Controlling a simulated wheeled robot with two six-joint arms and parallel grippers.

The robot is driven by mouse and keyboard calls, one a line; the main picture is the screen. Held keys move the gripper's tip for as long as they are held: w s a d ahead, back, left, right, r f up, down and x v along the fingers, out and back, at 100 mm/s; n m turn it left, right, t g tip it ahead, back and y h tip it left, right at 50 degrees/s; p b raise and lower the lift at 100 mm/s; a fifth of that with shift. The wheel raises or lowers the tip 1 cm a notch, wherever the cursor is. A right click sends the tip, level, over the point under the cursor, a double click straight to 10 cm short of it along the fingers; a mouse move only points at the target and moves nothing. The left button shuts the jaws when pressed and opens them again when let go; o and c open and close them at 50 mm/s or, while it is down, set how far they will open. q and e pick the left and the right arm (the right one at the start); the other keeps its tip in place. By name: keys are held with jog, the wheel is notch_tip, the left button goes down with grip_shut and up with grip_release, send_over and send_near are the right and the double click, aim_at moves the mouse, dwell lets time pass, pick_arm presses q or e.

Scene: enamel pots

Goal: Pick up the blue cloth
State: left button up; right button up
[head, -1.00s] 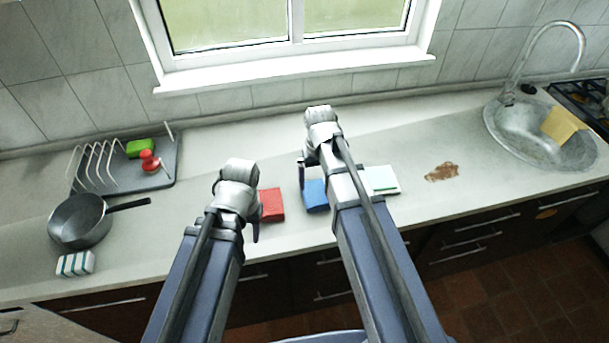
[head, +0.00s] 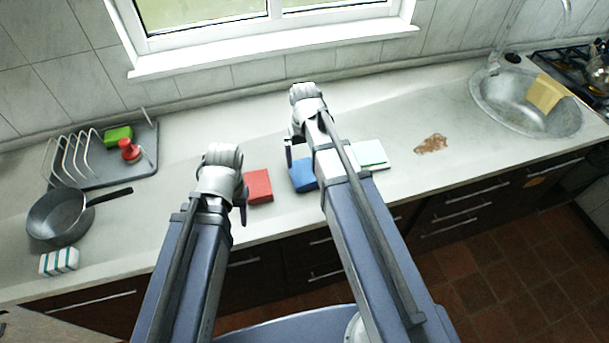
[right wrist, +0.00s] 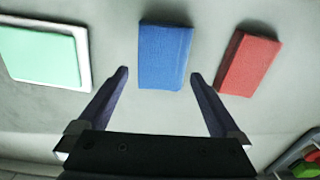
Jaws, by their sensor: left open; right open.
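The blue cloth (head: 303,174) is a folded block lying on the counter, partly hidden by my right arm in the head view. In the right wrist view the blue cloth (right wrist: 164,56) lies ahead, roughly centred between the open fingertips of my right gripper (right wrist: 159,76) and mostly beyond them. My right gripper (head: 291,152) holds nothing. My left gripper (head: 241,200) is open beside the red cloth, at its left; its fingers are largely hidden by the wrist.
The red cloth (head: 258,186) lies left of the blue one. A pale green cloth on white (head: 370,154) lies to its right. A brown stain (head: 431,143), the sink (head: 490,100) with a yellow cloth (head: 545,92), a dish rack (head: 140,165), a pan (head: 60,215) and a striped sponge (head: 59,261) are farther off.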

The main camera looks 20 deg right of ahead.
aim_at(305, 170)
pick_arm(q)
notch_tip(305, 170, down, 5)
jog(key=b, duration=0.4)
pick_arm(e)
notch_tip(305, 170, down, 5)
jog(key=shift+s+r, duration=0.1)
jog(key=shift+s, duration=0.05)
pick_arm(q)
jog(key=shift+r, duration=0.1)
pick_arm(e)
jog(key=c, duration=1.1)
pick_arm(q)
jog(key=shift+r, duration=0.1)
pick_arm(e)
jog(key=shift+r, duration=0.1)
pick_arm(q)
notch_tip(305, 170, up, 10)
jog(key=p, duration=0.9)
jog(key=shift+p, duration=0.4)
pick_arm(e)
notch_tip(305, 170, up, 10)
jog(key=shift+f, duration=0.1)
